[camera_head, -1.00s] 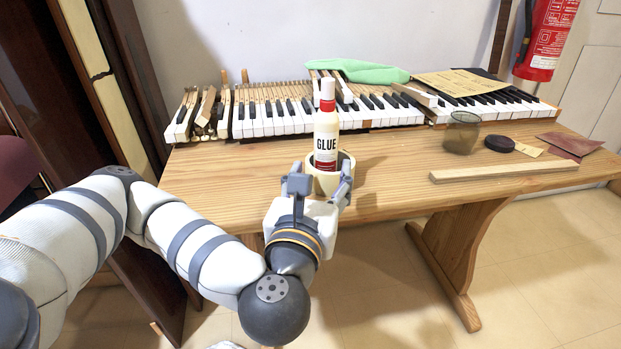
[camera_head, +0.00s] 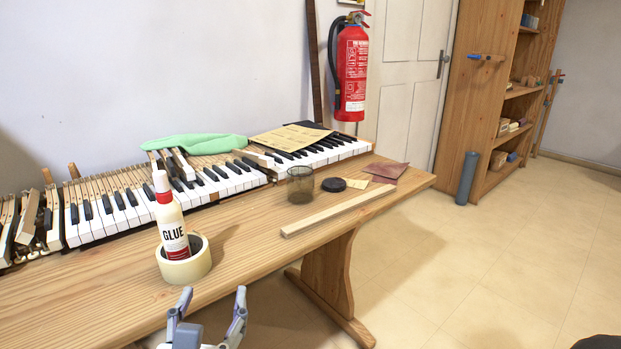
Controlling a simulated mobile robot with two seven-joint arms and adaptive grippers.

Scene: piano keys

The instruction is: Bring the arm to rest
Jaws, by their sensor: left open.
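My left gripper (camera_head: 207,318) shows at the bottom of the head view, in front of the table's near edge. Its two fingers are apart with nothing between them. The rest of the left arm is out of the picture. A white glue bottle (camera_head: 171,222) with a red collar stands upright inside a cream roll of tape (camera_head: 186,270) on the wooden table (camera_head: 255,257). The gripper is nearer to me than the roll and apart from it. My right gripper is not in the picture.
Piano keys (camera_head: 110,215) line the back of the table, with a green cloth (camera_head: 195,144) on them. A dark glass (camera_head: 300,185), a black disc (camera_head: 333,185) and a wooden strip (camera_head: 338,213) lie to the right. A fire extinguisher (camera_head: 351,75) hangs behind.

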